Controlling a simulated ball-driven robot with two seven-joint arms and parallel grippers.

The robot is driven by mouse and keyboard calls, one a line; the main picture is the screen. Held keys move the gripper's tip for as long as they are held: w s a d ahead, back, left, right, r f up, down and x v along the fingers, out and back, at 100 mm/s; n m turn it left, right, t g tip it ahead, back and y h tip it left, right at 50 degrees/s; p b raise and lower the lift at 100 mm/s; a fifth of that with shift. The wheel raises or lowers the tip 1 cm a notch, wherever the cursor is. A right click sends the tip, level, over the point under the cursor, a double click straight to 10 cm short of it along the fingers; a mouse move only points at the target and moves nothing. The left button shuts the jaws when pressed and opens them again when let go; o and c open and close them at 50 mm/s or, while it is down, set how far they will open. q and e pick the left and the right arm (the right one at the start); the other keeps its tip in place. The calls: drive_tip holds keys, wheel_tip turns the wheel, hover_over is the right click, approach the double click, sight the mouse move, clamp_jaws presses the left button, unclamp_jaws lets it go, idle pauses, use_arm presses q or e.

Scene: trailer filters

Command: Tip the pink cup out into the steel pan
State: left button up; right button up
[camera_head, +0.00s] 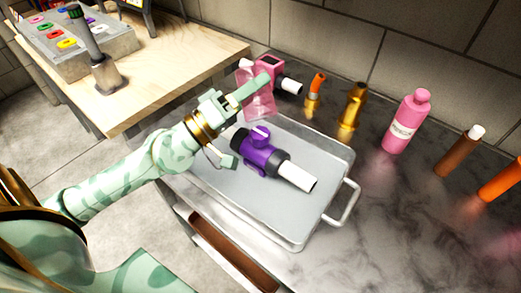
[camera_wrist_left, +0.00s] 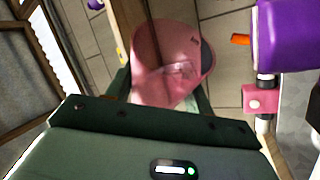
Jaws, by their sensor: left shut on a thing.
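The translucent pink cup (camera_head: 262,106) is at the far left corner of the steel pan (camera_head: 318,225), beside the pan's rim. My left gripper (camera_head: 248,92) is shut on the cup. The wrist view shows the cup (camera_wrist_left: 165,50) between the fingers, with its inside partly visible; I cannot tell its contents. The cup's exact tilt is unclear. A purple fitting with a white cylinder (camera_head: 263,152) lies in the pan. My right gripper is not in view.
A pink fitting (camera_head: 271,65) with a white end stands just behind the cup. Orange-and-gold fittings (camera_head: 313,95), a pink bottle (camera_head: 406,122) and a brown bottle (camera_head: 458,152) line the marble counter's back. A wooden table (camera_head: 165,75) adjoins on the left.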

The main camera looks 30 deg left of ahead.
use_arm(q)
drive_tip(key=shift+s+d+m+h, duration=0.15)
drive_tip(key=shift+m+h, duration=0.15)
drive_tip(key=shift+m, duration=0.2)
idle(0.8)
